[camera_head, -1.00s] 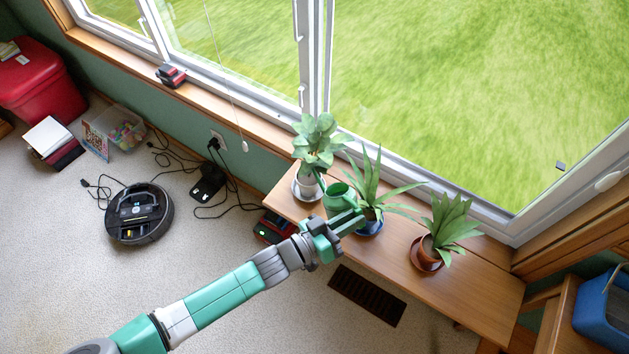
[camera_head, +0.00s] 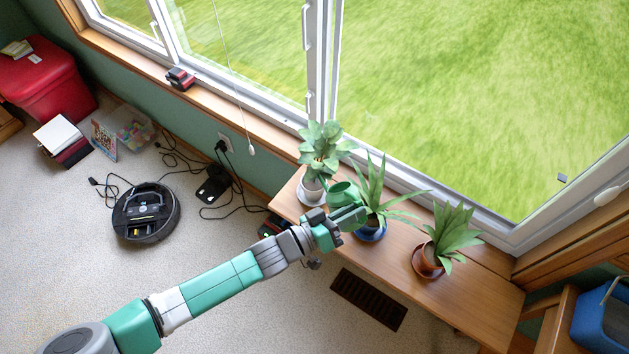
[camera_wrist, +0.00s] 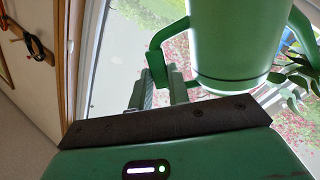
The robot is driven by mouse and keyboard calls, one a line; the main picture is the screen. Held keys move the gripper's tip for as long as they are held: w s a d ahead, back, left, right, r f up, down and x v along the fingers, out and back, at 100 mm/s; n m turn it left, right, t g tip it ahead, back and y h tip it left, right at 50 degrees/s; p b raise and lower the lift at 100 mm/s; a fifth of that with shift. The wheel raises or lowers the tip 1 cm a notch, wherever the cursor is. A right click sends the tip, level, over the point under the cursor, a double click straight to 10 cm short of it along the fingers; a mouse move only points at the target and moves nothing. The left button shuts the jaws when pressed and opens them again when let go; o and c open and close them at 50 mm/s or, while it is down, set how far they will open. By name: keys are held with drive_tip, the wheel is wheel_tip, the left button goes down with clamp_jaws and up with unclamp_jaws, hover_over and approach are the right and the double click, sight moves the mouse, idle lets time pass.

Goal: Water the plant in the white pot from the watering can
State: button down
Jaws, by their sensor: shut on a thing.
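The green watering can (camera_head: 343,194) is held above the bench, just right of the plant in the white pot (camera_head: 312,191). My gripper (camera_head: 346,216) is shut on the can's handle. In the wrist view, my gripper's fingers (camera_wrist: 168,92) meet the handle, and the can's body (camera_wrist: 230,45) fills the upper middle. The leafy plant (camera_head: 321,148) rises from the white pot, which stands on a white saucer at the bench's left end. The can's spout is hard to make out, and no water shows.
A spiky plant in a blue pot (camera_head: 372,232) stands close to the right of the can. A plant in a terracotta pot (camera_head: 427,262) is farther right on the wooden bench (camera_head: 470,300). The window is behind. A robot vacuum (camera_head: 146,212) and cables lie on the floor at left.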

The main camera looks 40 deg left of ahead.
sight(359, 220)
drive_tip(key=shift+w+a+r+n, duration=0.1)
drive_tip(key=shift+a+r+n, duration=0.3)
drive_tip(key=shift+r, duration=0.2)
drive_tip(key=shift+r, duration=0.1)
idle(0.7)
drive_tip(key=shift+w+a+r+n+p, duration=0.2)
drive_tip(key=shift+a+r+n+p, duration=0.25)
drive_tip(key=shift+r, duration=0.15)
drive_tip(key=shift+s+d+f+m+b, duration=0.2)
drive_tip(key=shift+d+f+m+b, duration=0.35)
drive_tip(key=shift+f, duration=0.35)
drive_tip(key=shift+s+d+f+m+b, duration=0.15)
drive_tip(key=shift+d+f+m+b, duration=0.35)
drive_tip(key=shift+f, duration=0.4)
drive_tip(key=shift+s+d+f+m+b, duration=0.2)
drive_tip(key=shift+d+f+m+b, duration=0.3)
drive_tip(key=shift+f, duration=0.4)
wheel_tip(359, 220, down, 12)
drive_tip(key=m+b, duration=0.6)
drive_tip(key=b, duration=0.4)
drive_tip(key=shift+s+d+m+b, duration=0.15)
drive_tip(key=shift+d+m+b, duration=0.15)
drive_tip(key=shift+d+b, duration=0.15)
drive_tip(key=shift+r, duration=0.2)
